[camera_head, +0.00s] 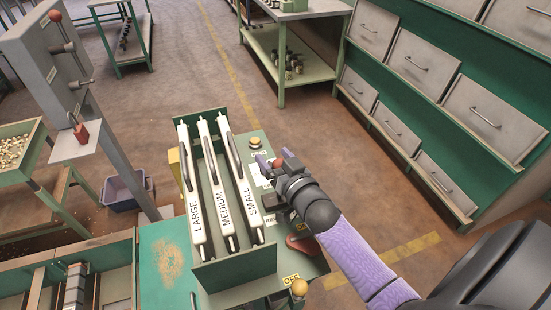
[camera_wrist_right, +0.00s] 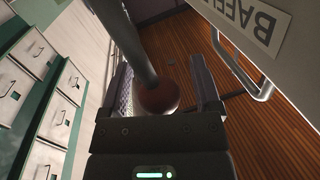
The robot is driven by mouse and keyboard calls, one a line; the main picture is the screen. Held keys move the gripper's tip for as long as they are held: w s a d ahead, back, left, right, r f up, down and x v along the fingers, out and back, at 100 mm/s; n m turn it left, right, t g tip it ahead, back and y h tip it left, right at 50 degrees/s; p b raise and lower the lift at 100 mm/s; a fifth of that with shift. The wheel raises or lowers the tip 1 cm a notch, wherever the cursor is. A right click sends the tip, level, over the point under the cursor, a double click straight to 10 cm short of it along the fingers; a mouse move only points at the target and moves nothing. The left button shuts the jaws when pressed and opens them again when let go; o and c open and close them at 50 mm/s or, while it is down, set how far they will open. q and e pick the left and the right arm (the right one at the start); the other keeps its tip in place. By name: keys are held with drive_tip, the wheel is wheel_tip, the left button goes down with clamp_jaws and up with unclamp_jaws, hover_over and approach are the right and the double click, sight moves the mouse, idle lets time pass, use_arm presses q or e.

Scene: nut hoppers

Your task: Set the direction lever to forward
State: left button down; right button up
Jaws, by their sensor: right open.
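A lever with a dark red ball knob (camera_wrist_right: 158,98) and a grey shaft (camera_wrist_right: 138,45) shows in the right wrist view. The knob is between the two fingers of my open right gripper (camera_wrist_right: 165,85), with gaps beside it. In the head view the red knob (camera_head: 278,163) shows at my right gripper (camera_head: 274,161), over the right side of the green machine. My gripper and wrist hide the lever's shaft and part of the labels there. A partly covered white label (camera_head: 271,221) seems to begin with "RE". My left gripper is not in view.
Three white channels marked LARGE (camera_head: 195,212), MEDIUM (camera_head: 222,198) and SMALL (camera_head: 247,200) stand left of my right gripper. A yellow button (camera_head: 255,142) lies just beyond it. A yellow knob (camera_head: 299,287) sits near an OFF label. Green drawer cabinets (camera_head: 440,100) stand right.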

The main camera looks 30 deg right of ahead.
drive_tip(key=shift+c, duration=0.2)
clamp_jaws()
idle(1.1)
